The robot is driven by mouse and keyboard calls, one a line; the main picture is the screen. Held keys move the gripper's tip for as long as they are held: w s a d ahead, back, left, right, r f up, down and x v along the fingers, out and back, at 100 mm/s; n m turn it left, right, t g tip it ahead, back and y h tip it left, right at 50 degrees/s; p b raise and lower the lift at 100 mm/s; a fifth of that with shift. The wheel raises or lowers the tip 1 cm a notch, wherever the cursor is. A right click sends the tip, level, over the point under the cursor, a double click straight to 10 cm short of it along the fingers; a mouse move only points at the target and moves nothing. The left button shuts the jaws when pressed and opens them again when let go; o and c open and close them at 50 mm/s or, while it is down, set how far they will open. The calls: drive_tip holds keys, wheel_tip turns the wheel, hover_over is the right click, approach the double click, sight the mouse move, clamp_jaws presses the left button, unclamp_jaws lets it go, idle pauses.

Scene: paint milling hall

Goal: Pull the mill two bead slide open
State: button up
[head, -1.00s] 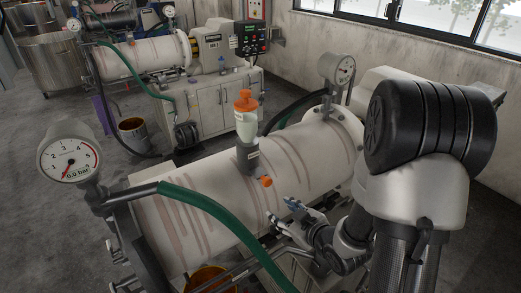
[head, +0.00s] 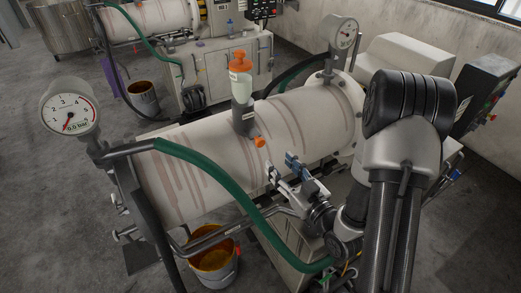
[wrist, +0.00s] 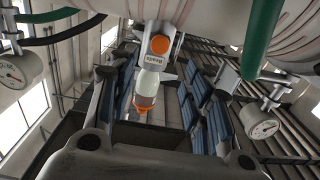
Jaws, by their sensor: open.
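The near mill's pale, streaked drum (head: 185,195) lies across the middle of the head view. On top stands a grey neck (head: 245,120) carrying a clear bottle with an orange cap (head: 240,62). An orange knob (head: 260,142) sticks out of the neck's side; it also shows in the wrist view (wrist: 160,45), below the drum in that inverted picture. My gripper (head: 282,168) is open and empty, with blue finger pads, beside the drum and a little below and right of the knob. It is apart from the knob. I cannot read the mill's number.
A green hose (head: 215,183) arcs over the drum, left of my gripper. Pressure gauges stand at the left (head: 70,107) and back right (head: 344,33). A bucket (head: 213,262) sits below. A second mill (head: 150,18) is behind.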

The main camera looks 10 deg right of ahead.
sight(261, 144)
drive_tip(key=b+x, duration=0.9)
drive_tip(key=x, duration=0.3)
drive_tip(key=shift+w, duration=0.15)
drive_tip(key=shift+c, duration=0.6)
clamp_jaws()
